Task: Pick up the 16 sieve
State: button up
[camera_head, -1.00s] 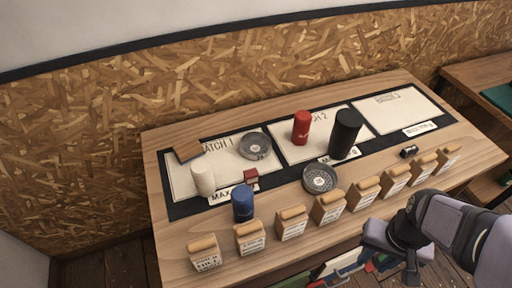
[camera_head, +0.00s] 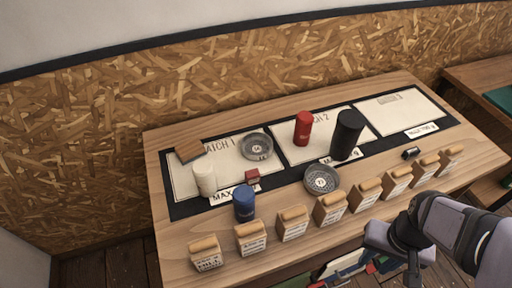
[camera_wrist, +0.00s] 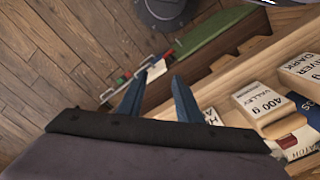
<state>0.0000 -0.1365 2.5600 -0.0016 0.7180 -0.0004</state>
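Two round grey sieves show in the head view. One sieve (camera_head: 257,146) lies on the BATCH 1 card; the other sieve (camera_head: 321,179) lies on the wood near the middle of the table, in front of the BATCH 2 card. Each has a small number at its centre, too small to read surely, so I cannot tell which is the 16 sieve. My gripper (camera_wrist: 158,76) is open and empty, its two blue-grey fingers apart. It hangs off the table's front edge at the lower right, pointing down toward the floor, apart from both sieves.
Several labelled bean bags (camera_head: 292,223) line the table's front edge. Blue (camera_head: 244,204), white (camera_head: 204,179), red (camera_head: 303,128) and black (camera_head: 347,135) cylinders stand on the table. A small red block (camera_head: 252,176) lies near the white one. The third card (camera_head: 401,108) is clear.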

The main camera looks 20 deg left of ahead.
jog(key=o, duration=1.6)
jog(key=shift+o, duration=0.2)
